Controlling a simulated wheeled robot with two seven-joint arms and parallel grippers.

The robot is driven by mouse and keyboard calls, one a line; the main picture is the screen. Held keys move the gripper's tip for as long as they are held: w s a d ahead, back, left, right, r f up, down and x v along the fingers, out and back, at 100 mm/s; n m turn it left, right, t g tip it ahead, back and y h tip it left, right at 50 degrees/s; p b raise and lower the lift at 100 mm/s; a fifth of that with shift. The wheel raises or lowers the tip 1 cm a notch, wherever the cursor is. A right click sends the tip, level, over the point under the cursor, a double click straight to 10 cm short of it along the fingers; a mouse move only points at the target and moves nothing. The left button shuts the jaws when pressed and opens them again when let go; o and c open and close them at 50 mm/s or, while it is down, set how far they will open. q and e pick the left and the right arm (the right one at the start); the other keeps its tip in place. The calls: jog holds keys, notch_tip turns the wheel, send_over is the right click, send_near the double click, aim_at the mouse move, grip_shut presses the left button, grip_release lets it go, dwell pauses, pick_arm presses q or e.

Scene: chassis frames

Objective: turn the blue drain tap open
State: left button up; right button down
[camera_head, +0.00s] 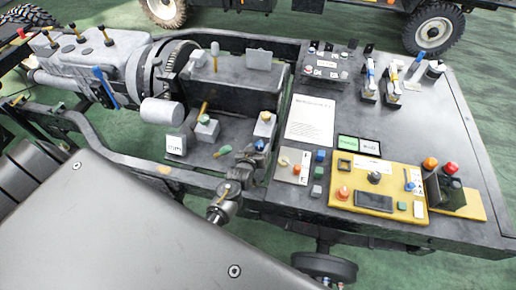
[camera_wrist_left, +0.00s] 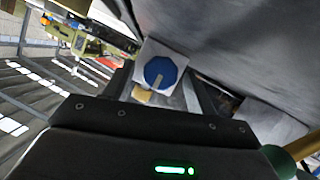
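The blue drain tap shows in the left wrist view as a round blue knob (camera_wrist_left: 160,72) with a pale pointer bar, on a white square plate. In the head view a small blue spot (camera_head: 260,145) at the end of my left gripper appears to be the same knob, mostly hidden. My left gripper (camera_head: 252,160) is at the chassis near the front edge of the open bay. In the left wrist view its fingers (camera_wrist_left: 158,92) are apart, with the knob showing between and beyond them. Contact cannot be told. My right gripper is not in view.
A dark bench at the right carries a white sheet (camera_head: 310,119), a yellow panel (camera_head: 376,190) with buttons, and several switches. A long blue lever (camera_head: 104,86) is at the left.

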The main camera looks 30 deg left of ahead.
pick_arm(q)
jog(key=shift+s+d+r, duration=0.1)
jog(key=shift+s+r, duration=0.05)
jog(key=shift+s, duration=0.35)
jog(key=b+v, duration=0.1)
jog(key=v, duration=0.8)
jog(key=shift+s+d+r, duration=0.1)
jog(key=shift+s+r, duration=0.05)
jog(key=shift+s, duration=0.2)
